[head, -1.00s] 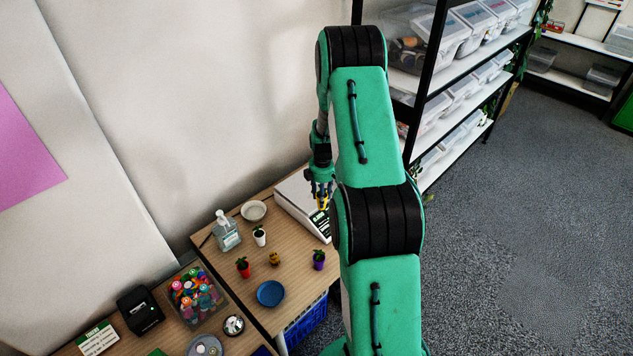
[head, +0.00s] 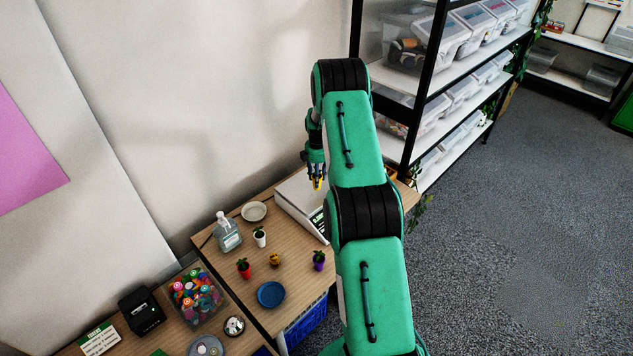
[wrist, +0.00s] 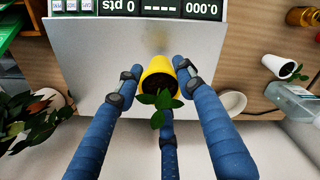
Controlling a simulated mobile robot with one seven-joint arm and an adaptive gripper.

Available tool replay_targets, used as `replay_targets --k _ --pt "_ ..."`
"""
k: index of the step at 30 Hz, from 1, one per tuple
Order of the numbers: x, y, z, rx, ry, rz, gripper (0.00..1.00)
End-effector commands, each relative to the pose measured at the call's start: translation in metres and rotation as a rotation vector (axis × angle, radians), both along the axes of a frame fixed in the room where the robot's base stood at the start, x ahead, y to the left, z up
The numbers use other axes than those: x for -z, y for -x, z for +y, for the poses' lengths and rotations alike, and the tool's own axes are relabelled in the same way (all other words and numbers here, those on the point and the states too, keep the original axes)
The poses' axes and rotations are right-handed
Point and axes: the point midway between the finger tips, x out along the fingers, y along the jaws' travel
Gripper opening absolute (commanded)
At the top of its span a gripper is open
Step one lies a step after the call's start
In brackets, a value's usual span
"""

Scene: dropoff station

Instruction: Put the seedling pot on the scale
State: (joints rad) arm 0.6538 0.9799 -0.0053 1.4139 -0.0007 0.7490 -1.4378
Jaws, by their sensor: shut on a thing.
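My gripper (head: 318,180) is shut on a yellow seedling pot (wrist: 157,70) with small green leaves and dark soil. Its blue fingers close around the pot in the wrist view, and the pot looks tilted there. The scale (head: 288,200) is a flat pale box with a display on its front, at the back of the wooden table. Its grey plate (wrist: 85,70) lies behind the pot in the wrist view, and its display (wrist: 165,7) reads 0.000. The gripper and pot are over the plate. Any gap under the pot is hard to judge.
Left of the scale are a white bowl (head: 254,211) and a sanitizer bottle (head: 229,238). White (head: 260,239), red (head: 243,271) and purple (head: 319,263) pots, a small yellow-brown item (head: 275,260) and a blue dish (head: 271,294) stand in front. A shelf rack (head: 425,100) rises at right.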

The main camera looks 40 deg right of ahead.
Motion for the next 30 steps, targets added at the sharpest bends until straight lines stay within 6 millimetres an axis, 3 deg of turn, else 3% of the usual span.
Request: replay_targets --k 6,19,30 --pt "0.001 -0.012 -0.009 0.000 0.000 0.000 0.11" --pt "0.003 -0.013 -0.009 0.000 -0.001 0.001 0.11" --pt "0.031 -0.013 -0.009 0.000 -0.001 0.001 0.11"
